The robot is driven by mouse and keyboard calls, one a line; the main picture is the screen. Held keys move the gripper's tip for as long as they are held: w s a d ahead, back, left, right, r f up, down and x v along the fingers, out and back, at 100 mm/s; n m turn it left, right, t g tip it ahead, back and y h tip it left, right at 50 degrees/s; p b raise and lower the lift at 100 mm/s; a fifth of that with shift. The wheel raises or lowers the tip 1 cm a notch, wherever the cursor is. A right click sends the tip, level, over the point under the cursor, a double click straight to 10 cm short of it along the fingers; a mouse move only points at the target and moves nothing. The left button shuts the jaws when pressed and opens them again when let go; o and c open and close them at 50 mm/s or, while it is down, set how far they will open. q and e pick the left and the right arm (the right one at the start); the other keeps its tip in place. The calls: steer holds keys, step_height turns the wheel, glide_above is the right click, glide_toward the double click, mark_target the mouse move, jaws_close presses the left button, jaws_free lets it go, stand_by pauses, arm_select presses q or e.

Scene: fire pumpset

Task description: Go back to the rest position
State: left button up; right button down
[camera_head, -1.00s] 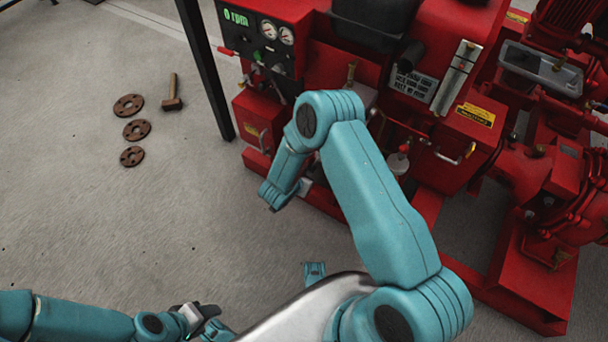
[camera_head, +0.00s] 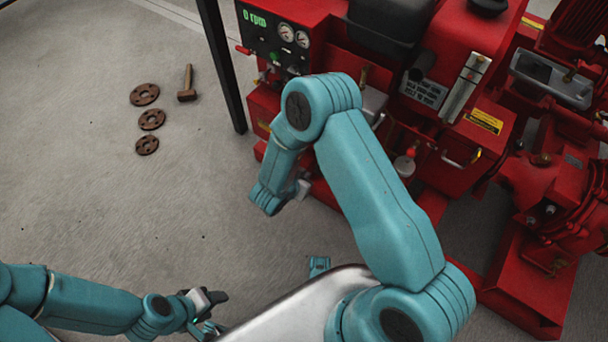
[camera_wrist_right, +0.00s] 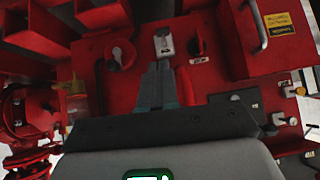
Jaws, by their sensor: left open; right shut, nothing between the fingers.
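My left gripper (camera_head: 213,312) is low in the head view, over the grey floor, with its fingers open and empty. It is clear of the red pumpset (camera_head: 455,32). My right arm bends across the middle of the head view in front of the pumpset. Its gripper is mostly hidden there behind the wrist. In the right wrist view, my right gripper (camera_wrist_right: 158,80) has its fingers together with nothing between them. They point at a red panel with a small metal latch or switch plate (camera_wrist_right: 164,42). I cannot tell whether they touch it.
The control panel (camera_head: 275,38) reads 0 rpm. A dark table leg or post (camera_head: 222,65) stands left of the pumpset. Several brown flanges, one of them the lowest flange (camera_head: 147,145), and a hammer (camera_head: 187,85) lie on the floor.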

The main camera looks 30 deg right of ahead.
steer(key=shift+d, duration=0.1)
stand_by(0.5)
steer(key=s+a+f+n+g+y, duration=0.1)
steer(key=s+a+n+g+y, duration=0.1)
steer(key=s+a+n+y, duration=0.6)
steer(key=s+a+f+n+g+y, duration=0.1)
steer(key=s+a+n+g+y, duration=0.25)
steer(key=s, duration=0.65)
step_height(320, 180, up, 25)
steer(key=a+t+p, duration=0.1)
steer(key=p, duration=2.4)
steer(key=shift+w+a+r+y, duration=0.15)
steer(key=shift+w+a+y, duration=0.1)
steer(key=shift+y, duration=0.1)
steer(key=shift+t, duration=0.25)
steer(key=shift+d+m, duration=0.1)
steer(key=shift+m, duration=0.15)
